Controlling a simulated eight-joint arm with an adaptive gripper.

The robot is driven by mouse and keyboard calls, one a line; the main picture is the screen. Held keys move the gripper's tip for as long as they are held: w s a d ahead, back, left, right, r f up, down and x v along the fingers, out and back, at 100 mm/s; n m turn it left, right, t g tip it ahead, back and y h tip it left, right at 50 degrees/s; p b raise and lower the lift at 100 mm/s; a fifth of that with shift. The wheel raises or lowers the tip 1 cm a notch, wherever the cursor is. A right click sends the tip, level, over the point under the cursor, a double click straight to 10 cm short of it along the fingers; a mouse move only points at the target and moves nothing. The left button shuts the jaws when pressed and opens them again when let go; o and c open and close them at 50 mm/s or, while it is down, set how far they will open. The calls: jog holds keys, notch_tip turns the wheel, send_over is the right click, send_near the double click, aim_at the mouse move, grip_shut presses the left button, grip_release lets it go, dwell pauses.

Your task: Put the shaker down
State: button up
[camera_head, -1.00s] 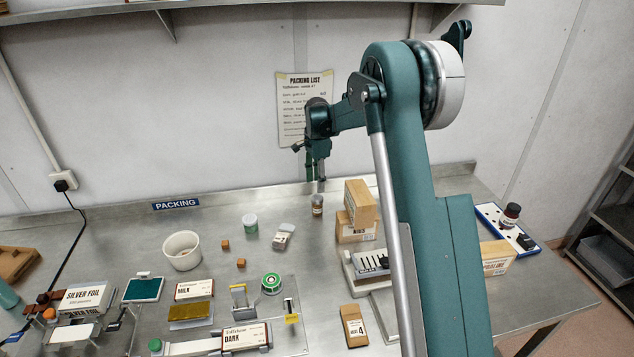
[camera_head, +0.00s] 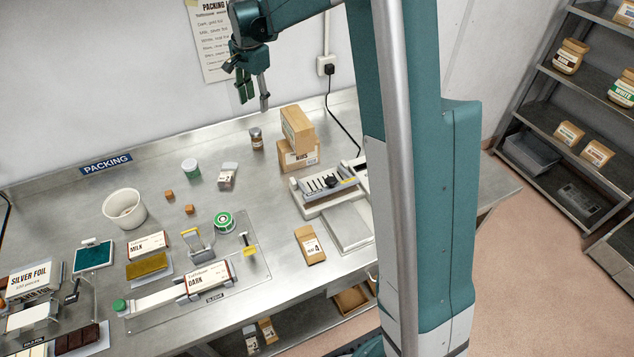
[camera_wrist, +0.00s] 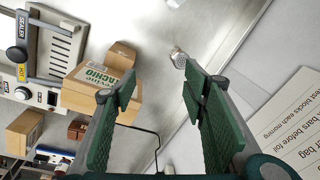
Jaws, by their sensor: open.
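The shaker (camera_head: 256,138), a small brown jar with a grey top, stands upright on the steel table near its back edge. In the wrist view the shaker (camera_wrist: 179,59) shows its pale domed top beyond the fingertips, nearer the right finger. My gripper (camera_head: 254,98) is above the shaker, with a clear gap between them. In the wrist view my gripper (camera_wrist: 158,90) has its two green-padded fingers spread wide, with nothing between them.
Stacked cardboard boxes (camera_head: 299,155) stand just right of the shaker, with a sealer (camera_head: 325,187) in front of them. The wall with a packing list (camera_head: 212,45) is close behind.

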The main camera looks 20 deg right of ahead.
jog(key=s+r+n+t, duration=0.1)
jog(key=s+r+n, duration=0.35)
jog(key=s, duration=0.75)
jog(key=s+r+n+t, duration=0.2)
jog(key=s+r, duration=0.5)
jog(key=s, duration=0.5)
jog(key=s+f+n+t, duration=0.1)
jog(key=s+f+n, duration=0.2)
jog(key=s, duration=0.8)
jog(key=s+f+n+t, duration=0.1)
jog(key=s+f+n, duration=0.2)
jog(key=s, duration=0.8)
jog(key=shift+s+d+t, duration=0.3)
jog(key=shift+d+t, duration=0.1)
